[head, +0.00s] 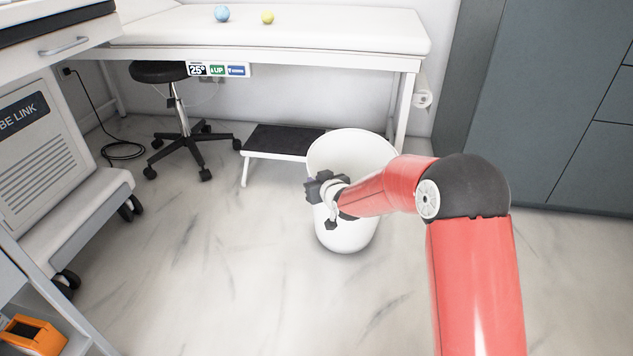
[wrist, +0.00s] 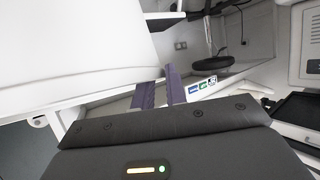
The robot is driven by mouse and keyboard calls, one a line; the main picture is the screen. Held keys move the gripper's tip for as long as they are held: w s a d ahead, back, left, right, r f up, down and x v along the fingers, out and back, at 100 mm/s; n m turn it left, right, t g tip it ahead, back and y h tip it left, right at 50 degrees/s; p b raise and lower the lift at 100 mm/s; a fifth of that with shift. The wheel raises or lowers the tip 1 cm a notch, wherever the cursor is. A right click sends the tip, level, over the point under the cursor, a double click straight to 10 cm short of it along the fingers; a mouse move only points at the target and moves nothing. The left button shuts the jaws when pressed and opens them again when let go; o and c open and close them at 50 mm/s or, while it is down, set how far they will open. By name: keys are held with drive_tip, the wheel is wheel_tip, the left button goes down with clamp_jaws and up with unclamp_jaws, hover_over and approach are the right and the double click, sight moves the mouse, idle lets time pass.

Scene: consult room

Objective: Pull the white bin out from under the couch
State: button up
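The white bin (head: 352,232) stands upright on the floor, at the front of the couch (head: 270,32) and beside the black step. My gripper (head: 322,188) is at the bin's left side, near its rim. In the wrist view the bin (wrist: 70,40) fills the upper left, seen upside down. The two purple fingers (wrist: 160,90) of my gripper show with a gap between them, right by the bin's rim. One fingertip is partly hidden by the rim. I cannot tell whether the wall lies between the fingers.
A black-topped step (head: 283,141) touches or nearly touches the bin's left side. A black wheeled stool (head: 185,125) stands further left. A white wheeled machine (head: 60,165) is at the left edge. Grey cabinets (head: 560,100) stand at right. The floor in front is clear.

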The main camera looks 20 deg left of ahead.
drive_tip(key=o, duration=0.3)
drive_tip(key=shift+o, duration=0.2)
drive_tip(key=v, duration=0.7)
drive_tip(key=shift+s+d+r+p, duration=0.15)
drive_tip(key=shift+s+d+p, duration=0.15)
drive_tip(key=shift+p, duration=0.15)
